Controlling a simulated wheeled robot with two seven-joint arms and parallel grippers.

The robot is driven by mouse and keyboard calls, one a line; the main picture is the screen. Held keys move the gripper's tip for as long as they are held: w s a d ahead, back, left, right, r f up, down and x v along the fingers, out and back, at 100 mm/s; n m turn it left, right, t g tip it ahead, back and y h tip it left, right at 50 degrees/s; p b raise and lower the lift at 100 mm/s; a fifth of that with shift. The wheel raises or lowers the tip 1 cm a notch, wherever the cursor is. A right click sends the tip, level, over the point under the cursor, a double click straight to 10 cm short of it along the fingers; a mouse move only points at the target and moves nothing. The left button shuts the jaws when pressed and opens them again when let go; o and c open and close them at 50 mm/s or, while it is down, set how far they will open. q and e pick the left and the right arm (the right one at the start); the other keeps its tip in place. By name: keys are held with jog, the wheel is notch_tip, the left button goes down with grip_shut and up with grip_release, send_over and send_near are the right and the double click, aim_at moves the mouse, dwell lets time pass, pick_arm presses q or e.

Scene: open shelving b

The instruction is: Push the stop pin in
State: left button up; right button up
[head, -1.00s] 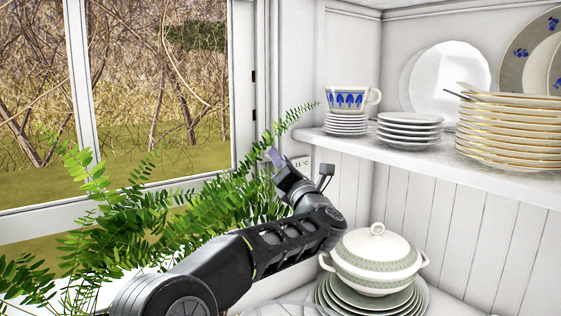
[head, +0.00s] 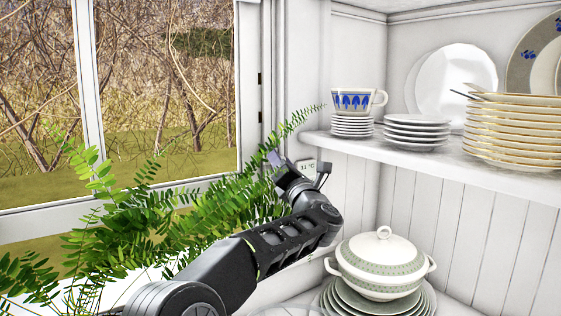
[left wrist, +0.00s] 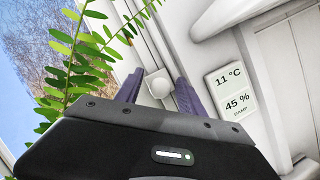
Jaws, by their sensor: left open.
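My left gripper (left wrist: 159,77) is open, with one purple-grey finger on each side of the knob. I cannot tell whether the fingers touch it. In the head view my left gripper (head: 299,165) is at the right side of the window, by the fern tips. The knob is hidden there behind the gripper and leaves. My right gripper is not in view.
A fern (head: 190,215) crowds the gripper from the left. A small temperature display (left wrist: 231,90) is on the wall just right of the knob. The shelf (head: 440,163) holds cups and plates; a lidded tureen (head: 380,264) on plates stands below, right of my arm.

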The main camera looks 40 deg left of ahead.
pick_arm(q)
jog(key=shift+s+d+f, duration=0.15)
jog(key=shift+d+f, duration=0.05)
jog(key=shift+d, duration=0.1)
jog(key=b+v, duration=0.2)
jog(key=v, duration=0.5)
jog(key=shift+b, duration=0.3)
